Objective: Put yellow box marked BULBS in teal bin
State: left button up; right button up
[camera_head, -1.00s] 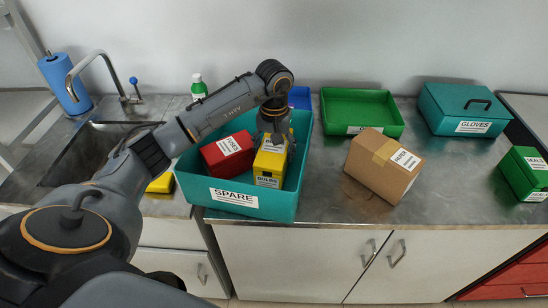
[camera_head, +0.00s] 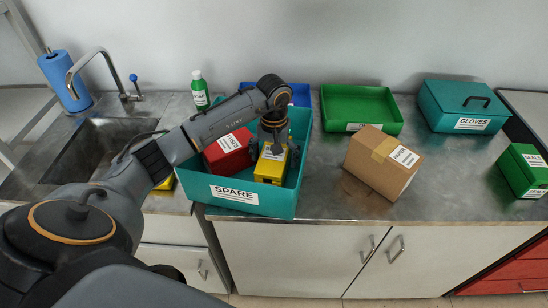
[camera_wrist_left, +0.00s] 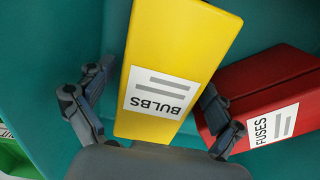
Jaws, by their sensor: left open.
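The yellow box marked BULBS (camera_head: 270,167) sits inside the teal bin (camera_head: 240,200) labelled SPARE, right of the red FUSES box (camera_head: 228,152). The bin's front wall hides its lower part. My left gripper (camera_head: 273,141) is over the box. In the left wrist view my left gripper (camera_wrist_left: 160,92) is open, with one finger on each side of the yellow box (camera_wrist_left: 180,42). Whether the fingers touch it, I cannot tell. The red box (camera_wrist_left: 262,95) lies close by the finger at the right. My right gripper is not in view.
A blue bin (camera_head: 300,94) stands behind the teal bin, and a green tray (camera_head: 360,106) at the back. A cardboard box (camera_head: 380,165) stands to the right on the metal counter. A green bottle (camera_head: 200,92) and a sink (camera_head: 95,150) are at the left.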

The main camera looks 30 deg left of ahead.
pick_arm(q)
jog(key=shift+r, duration=0.2)
notch_tip(320, 180, up, 11)
jog(key=b, duration=0.3)
jog(key=shift+f, duration=0.2)
jog(key=shift+r+b, duration=0.3)
jog(key=shift+r, duration=0.3)
